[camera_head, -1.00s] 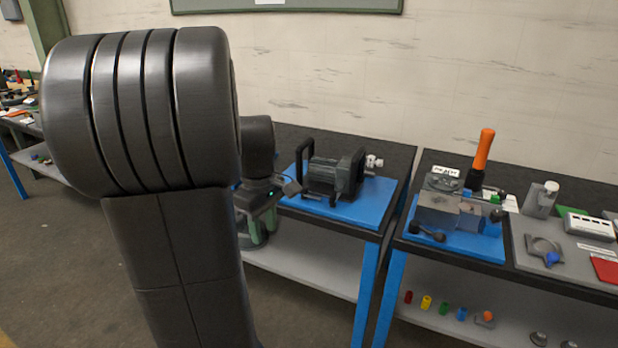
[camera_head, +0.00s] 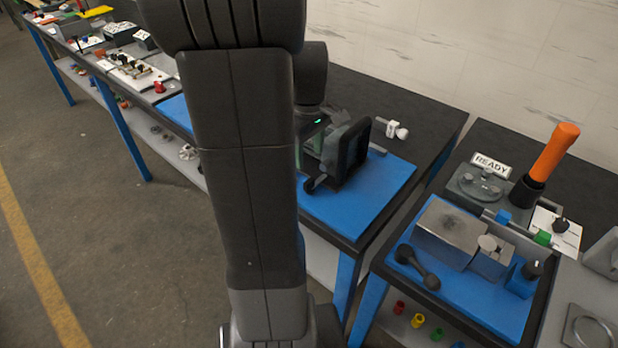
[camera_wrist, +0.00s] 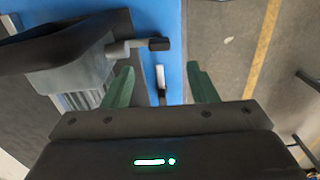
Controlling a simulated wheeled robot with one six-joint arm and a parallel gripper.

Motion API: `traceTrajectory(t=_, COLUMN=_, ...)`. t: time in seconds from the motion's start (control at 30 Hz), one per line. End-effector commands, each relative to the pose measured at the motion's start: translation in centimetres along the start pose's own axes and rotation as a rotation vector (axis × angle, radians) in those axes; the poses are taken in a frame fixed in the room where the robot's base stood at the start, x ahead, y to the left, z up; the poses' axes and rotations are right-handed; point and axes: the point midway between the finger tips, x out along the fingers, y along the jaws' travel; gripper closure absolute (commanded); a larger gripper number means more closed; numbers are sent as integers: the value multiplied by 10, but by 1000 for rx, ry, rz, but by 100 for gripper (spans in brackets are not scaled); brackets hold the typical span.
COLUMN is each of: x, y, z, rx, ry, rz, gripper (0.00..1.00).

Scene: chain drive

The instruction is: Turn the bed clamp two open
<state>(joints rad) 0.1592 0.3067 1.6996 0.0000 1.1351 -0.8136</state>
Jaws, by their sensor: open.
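My gripper (camera_wrist: 161,80) is open, with its two green fingers apart in the wrist view. A small dark and white lever-like part (camera_wrist: 160,78) shows between the fingers over the blue mat (camera_wrist: 172,20); whether it is bed clamp two, and whether anything touches it, I cannot tell. A crank-like arm with a black knob (camera_wrist: 158,44) sticks out from the grey-green machine (camera_wrist: 70,72), just beyond the fingers. In the head view the machine's dark frame (camera_head: 350,148) stands on the blue mat beside my gripper. My arm hides much of the machine there.
To the right is a second bench with a grey block vise (camera_head: 446,232), an orange-handled tool (camera_head: 555,152) and a READY sign (camera_head: 491,165). A gap separates the two benches. Another bench with small parts runs to the far left. Open floor (camera_head: 70,200) lies in front.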

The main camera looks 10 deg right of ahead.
Motion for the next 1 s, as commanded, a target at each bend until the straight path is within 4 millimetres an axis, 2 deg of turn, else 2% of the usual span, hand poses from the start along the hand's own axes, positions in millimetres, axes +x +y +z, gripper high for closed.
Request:
traceTrajectory(t=0.03, x=13, y=-1, z=1, rx=0, ry=-5, rz=-5, gripper=47)
traceTrajectory(t=0.2, x=49, y=-1, z=1, rx=0, ry=-4, rz=-4, gripper=47)
traceTrajectory(t=0.4, x=79, y=0, z=0, rx=0, ry=-2, rz=-2, gripper=47)
traceTrajectory(t=0.6, x=91, y=0, z=0, rx=0, ry=0, rz=0, gripper=47)
traceTrajectory(t=0.87, x=92, y=0, z=0, rx=0, ry=0, rz=0, gripper=47)
traceTrajectory(t=1.0, x=92, y=0, z=0, rx=0, ry=0, rz=0, gripper=73)
